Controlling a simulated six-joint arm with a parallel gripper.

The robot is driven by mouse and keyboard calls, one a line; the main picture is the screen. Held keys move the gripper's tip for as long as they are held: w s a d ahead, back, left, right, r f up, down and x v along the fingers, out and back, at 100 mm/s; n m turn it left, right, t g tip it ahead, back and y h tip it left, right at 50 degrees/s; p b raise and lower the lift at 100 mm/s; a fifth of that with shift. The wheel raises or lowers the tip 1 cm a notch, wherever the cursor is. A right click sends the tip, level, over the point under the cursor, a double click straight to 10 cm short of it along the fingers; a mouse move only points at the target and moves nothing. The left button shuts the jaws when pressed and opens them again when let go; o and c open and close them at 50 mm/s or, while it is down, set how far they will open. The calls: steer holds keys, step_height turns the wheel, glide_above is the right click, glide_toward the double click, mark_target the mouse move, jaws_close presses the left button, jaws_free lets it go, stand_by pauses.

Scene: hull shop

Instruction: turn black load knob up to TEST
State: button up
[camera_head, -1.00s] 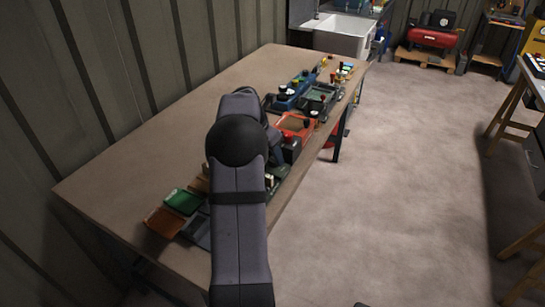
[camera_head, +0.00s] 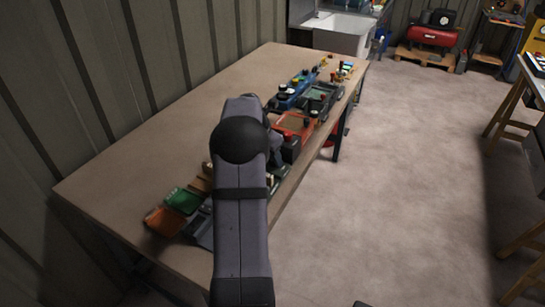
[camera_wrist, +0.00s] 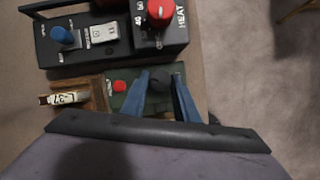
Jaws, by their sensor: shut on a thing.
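In the wrist view, the black knob (camera_wrist: 161,80) sits on a dark green panel (camera_wrist: 122,100) with a red button (camera_wrist: 120,86). My gripper (camera_wrist: 167,84) has its two blue fingers on either side of the knob and is shut on it. The knob's pointer and any TEST mark cannot be made out. In the head view, my arm hides the gripper and the knob.
Just beyond in the wrist view, a black box carries a red HEAT knob (camera_wrist: 160,12), a blue knob (camera_wrist: 62,35) and a white switch (camera_wrist: 103,38). The table's (camera_head: 130,150) wall side is bare.

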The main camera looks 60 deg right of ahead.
steer(key=shift+r+m+p, duration=0.1)
steer(key=shift+m+p, duration=0.2)
steer(key=m+g+p, duration=0.1)
steer(key=m+p, duration=0.1)
steer(key=p, duration=0.1)
steer(key=shift+w+r, duration=0.15)
steer(key=m+y+p, duration=0.1)
steer(key=m+p, duration=0.2)
steer(key=shift+w+d+g, duration=0.1)
steer(key=shift+g, duration=0.3)
steer(key=m+p, duration=0.1)
steer(key=m+y, duration=0.1)
steer(key=m, duration=0.1)
steer(key=m+g+p, duration=0.1)
steer(key=shift+w+d+f+m+p, duration=0.15)
steer(key=shift+f+m+p, duration=0.1)
steer(key=shift+m+p, duration=0.15)
steer(key=shift+m+y, duration=0.3)
steer(key=o, duration=1.1)
steer(key=shift+c, duration=0.2)
